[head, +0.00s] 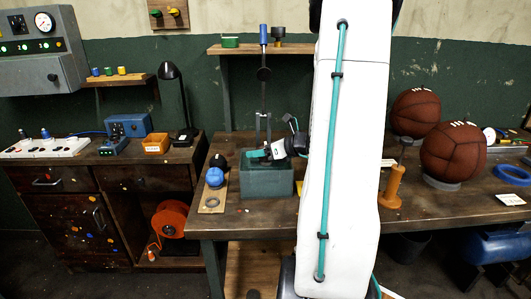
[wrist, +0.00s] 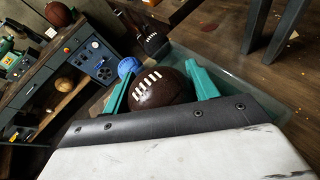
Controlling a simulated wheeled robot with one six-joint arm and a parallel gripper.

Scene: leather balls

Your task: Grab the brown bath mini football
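The brown mini football (wrist: 160,90) with white laces shows in the wrist view, inside the green bath (wrist: 232,78). In the head view the bath (head: 266,181) is a green box on the workbench, and the football is hidden in it. My gripper (wrist: 160,72) has its teal fingers apart, one on each side of the football; I cannot tell whether they touch it.
A blue ball (head: 215,177) and a dark ball (head: 218,161) sit on a wooden strip left of the bath. A post stand (head: 264,110) rises behind it. Two large brown balls (head: 453,152) (head: 415,112) and a wooden peg (head: 392,188) stand on the right.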

